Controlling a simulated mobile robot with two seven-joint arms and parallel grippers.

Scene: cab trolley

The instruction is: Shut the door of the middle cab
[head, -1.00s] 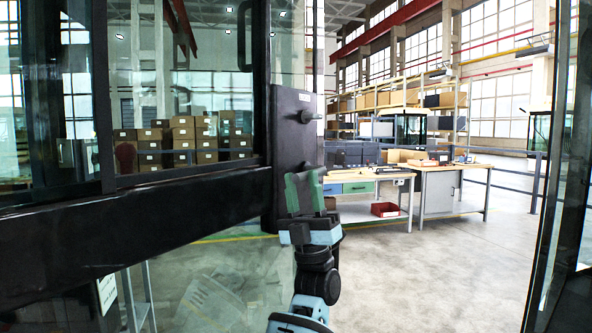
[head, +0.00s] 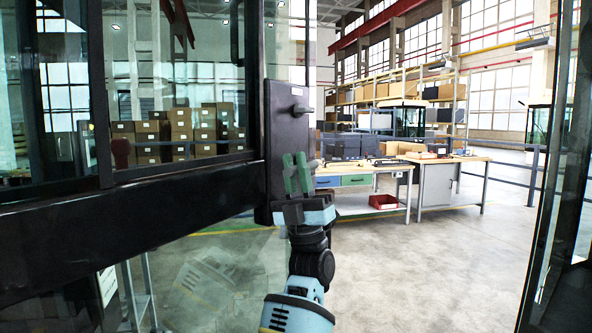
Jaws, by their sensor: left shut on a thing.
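The cab door (head: 130,205), a black frame with large glass panes, fills the left of the head view and stands open. A dark lock plate (head: 284,130) with a round stub near its top runs down its free edge. My left gripper (head: 299,174), with green fingers, is at the lower part of this plate. It is shut on the door handle (head: 317,163), which is mostly hidden by the fingers; only a short end shows. My right gripper is out of view.
A dark upright frame (head: 553,190) stands at the right edge. Between it and the door is open grey floor (head: 420,270). Behind stand workbenches (head: 440,185) with a red bin (head: 384,201), a railing and shelves. Stacked boxes show through the door glass.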

